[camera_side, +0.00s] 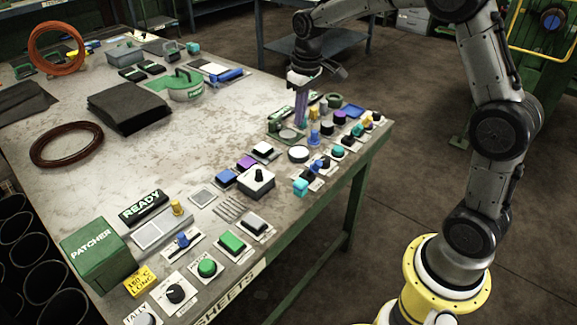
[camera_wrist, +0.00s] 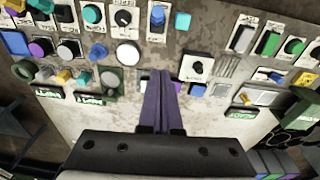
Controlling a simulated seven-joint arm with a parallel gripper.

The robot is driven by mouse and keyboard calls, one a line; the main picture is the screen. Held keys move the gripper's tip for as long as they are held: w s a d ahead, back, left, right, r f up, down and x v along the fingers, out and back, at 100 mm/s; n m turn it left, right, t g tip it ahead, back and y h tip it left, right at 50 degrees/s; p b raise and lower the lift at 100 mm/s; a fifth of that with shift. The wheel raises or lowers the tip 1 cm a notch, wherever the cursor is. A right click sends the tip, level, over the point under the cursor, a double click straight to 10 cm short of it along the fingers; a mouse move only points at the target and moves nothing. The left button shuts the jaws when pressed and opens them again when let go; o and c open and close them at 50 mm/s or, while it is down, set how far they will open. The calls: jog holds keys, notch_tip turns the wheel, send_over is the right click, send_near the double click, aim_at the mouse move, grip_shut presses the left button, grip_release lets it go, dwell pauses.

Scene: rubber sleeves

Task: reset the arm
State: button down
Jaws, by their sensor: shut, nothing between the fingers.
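My gripper (camera_side: 300,121) hangs point-down over the right part of the workbench (camera_side: 180,115), above the small controls along its edge. Its two long purple fingers are pressed together with nothing between them. I cannot tell exactly how far the fingertips are above the bench top.
Many buttons, knobs and switches line the bench's near edge, including a round white button (camera_side: 298,153) and a black-knob box (camera_side: 257,181). A green PATCHER box (camera_side: 98,256), dark sheets (camera_side: 128,108), a brown coil (camera_side: 66,144) and a green round container (camera_side: 185,87) stand farther left.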

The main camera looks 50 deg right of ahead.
jog(key=s+a+r+t, duration=0.2)
jog(key=s+a+r, duration=0.1)
jog(key=s+r, duration=0.35)
jog(key=s+a+r+t, duration=0.1)
jog(key=s+a+r, duration=0.2)
jog(key=s+r, duration=0.35)
jog(key=s+f, duration=0.3)
jog(key=s, duration=0.4)
jog(key=s+a+f+t, duration=0.1)
jog(key=s+f, duration=0.2)
jog(key=s, duration=0.4)
jog(key=shift+s+a+f, duration=0.15)
jog(key=shift+s+a, duration=0.1)
